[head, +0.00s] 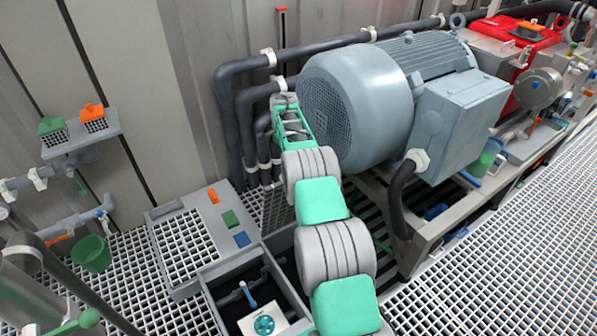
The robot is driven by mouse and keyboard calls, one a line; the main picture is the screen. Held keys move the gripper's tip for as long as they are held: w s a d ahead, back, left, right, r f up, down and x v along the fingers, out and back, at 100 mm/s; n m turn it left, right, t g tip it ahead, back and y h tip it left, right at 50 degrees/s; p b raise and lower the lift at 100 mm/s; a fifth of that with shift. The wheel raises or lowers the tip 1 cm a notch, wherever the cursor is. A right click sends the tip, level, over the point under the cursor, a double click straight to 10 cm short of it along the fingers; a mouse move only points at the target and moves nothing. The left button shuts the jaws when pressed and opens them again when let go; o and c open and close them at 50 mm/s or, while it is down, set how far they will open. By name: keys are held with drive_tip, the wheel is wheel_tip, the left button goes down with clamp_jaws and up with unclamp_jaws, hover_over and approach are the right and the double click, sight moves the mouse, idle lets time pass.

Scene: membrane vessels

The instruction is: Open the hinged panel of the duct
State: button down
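The duct is a recessed grey box (225,277) in the floor grating at the lower middle. Inside it are a pipe with a blue-handled valve (247,294) and a teal handwheel (264,324). I cannot clearly make out a hinged panel; a grey framed piece with a grid (186,245) lies beside the box at its upper left. My arm crosses the right part of the box and hides some of it. My gripper (285,99) is at the far end of the arm, beside the large motor and in front of the pipes, away from the box. Its fingers are too small to read.
The large grey-blue motor (362,95) stands close to the right of my arm. Dark pipes (232,110) run along the wall behind. A wall shelf (85,137) holds green and orange items. A green bucket (92,254) stands at left. Open grating (480,270) lies at right.

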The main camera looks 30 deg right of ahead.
drive_tip(key=shift+w+a+f, duration=0.1)
drive_tip(key=shift+a+f, duration=0.1)
drive_tip(key=shift+a, duration=0.05)
drive_tip(key=shift+d, duration=0.1)
drive_tip(key=c, duration=1.7)
unclamp_jaws()
drive_tip(key=shift+c, duration=0.2)
drive_tip(key=shift+o, duration=1.4)
drive_tip(key=shift+d+r, duration=0.15)
drive_tip(key=shift+d, duration=0.1)
wheel_tip(320, 180, up, 8)
drive_tip(key=p, duration=0.3)
drive_tip(key=shift+w, duration=0.3)
drive_tip(key=shift+c, duration=0.3)
